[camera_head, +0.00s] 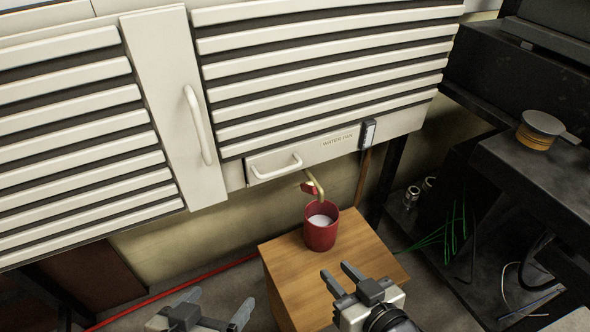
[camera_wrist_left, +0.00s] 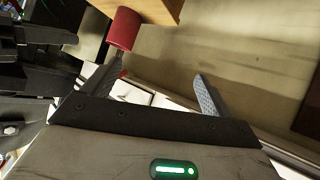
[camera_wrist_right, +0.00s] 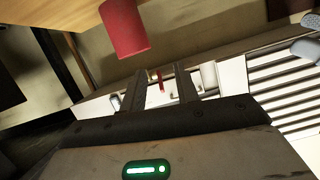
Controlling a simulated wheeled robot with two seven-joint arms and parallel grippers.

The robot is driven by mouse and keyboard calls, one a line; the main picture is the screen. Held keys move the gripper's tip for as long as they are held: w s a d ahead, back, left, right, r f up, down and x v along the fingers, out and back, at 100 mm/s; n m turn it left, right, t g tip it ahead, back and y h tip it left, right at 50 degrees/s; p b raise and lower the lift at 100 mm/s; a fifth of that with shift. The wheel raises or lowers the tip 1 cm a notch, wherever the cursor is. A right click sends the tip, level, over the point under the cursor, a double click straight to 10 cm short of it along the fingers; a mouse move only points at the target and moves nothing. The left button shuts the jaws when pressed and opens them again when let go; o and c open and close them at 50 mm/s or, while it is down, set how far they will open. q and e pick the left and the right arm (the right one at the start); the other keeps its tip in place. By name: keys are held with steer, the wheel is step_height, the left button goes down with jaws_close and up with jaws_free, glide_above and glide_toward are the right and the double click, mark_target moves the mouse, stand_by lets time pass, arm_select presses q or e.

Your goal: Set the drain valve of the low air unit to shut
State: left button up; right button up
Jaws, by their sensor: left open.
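The low air unit (camera_head: 330,45) is a pale louvred cabinet. Its drain valve (camera_head: 308,187) is a brass pipe with a small red lever under the water pan drawer. The lever seems to lie across the pipe; its exact angle is hard to tell. The lever also shows between the fingers in the right wrist view (camera_wrist_right: 160,81), further off. My right gripper (camera_head: 338,271) is partly open and empty, in front of the valve and below it in the picture. My left gripper (camera_head: 216,304) is wide open and empty, lower left of the valve.
A red cup (camera_head: 320,234) with white contents stands on a wooden stool (camera_head: 295,275) under the spout. The drawer handle (camera_head: 274,168) is left of the valve. A dark bench (camera_head: 530,170) with cables and a jar stands at right. Floor at lower left is open.

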arm_select(q)
step_height(320, 180, up, 6)
steer(key=a+t+p, duration=0.1)
steer(key=a+p, duration=0.1)
steer(key=p, duration=0.1)
arm_select(e)
step_height(320, 180, up, 6)
steer(key=w+d+t, duration=0.2)
steer(key=t, duration=0.2)
steer(key=b, duration=0.3)
glide_toward(312, 186)
steer(key=shift+n+y, duration=0.4)
steer(key=x, duration=0.5)
steer(key=f+x, duration=0.1)
steer(key=x, duration=0.2)
steer(key=shift+w, duration=0.35)
steer(key=shift+w+a, duration=0.25)
steer(key=shift+w, duration=0.35)
arm_select(q)
steer(key=shift+g, duration=0.3)
steer(key=f, duration=0.2)
steer(key=d+f, duration=0.1)
steer(key=f, duration=0.1)
steer(key=shift+s+d, duration=0.2)
arm_select(e)
jaws_close()
